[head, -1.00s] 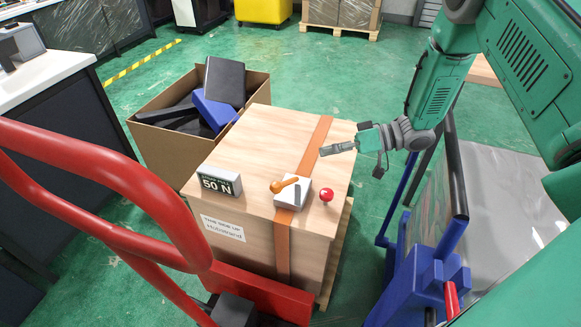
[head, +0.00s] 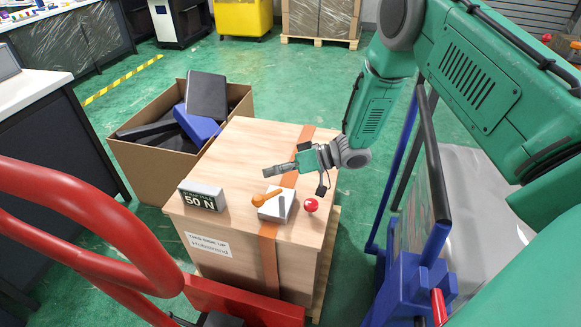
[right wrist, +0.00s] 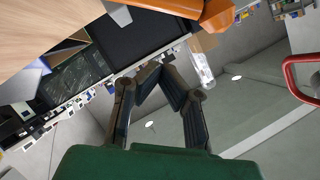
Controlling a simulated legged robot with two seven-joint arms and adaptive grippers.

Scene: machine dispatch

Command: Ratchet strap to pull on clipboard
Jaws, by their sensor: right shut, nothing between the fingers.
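The ratchet (head: 277,205) is a light grey block with an orange handle (head: 259,200) pointing left, on top of a wooden crate. An orange strap (head: 269,262) runs over the crate's top and down its front. A dark sign reading "50 N" (head: 202,198) stands left of the ratchet. My right gripper (head: 266,172) is shut and empty, above the crate top and behind the handle, apart from it. In the right wrist view its fingers (right wrist: 160,72) meet at the tips; an orange part (right wrist: 216,14), likely the handle, shows at the top edge. My left gripper is out of view.
A red knob (head: 311,205) stands just right of the ratchet on the crate (head: 240,145). A cardboard box (head: 150,175) of dark and blue items stands behind left. A red tubular frame (head: 90,215) is at front left, a blue frame (head: 415,285) at right.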

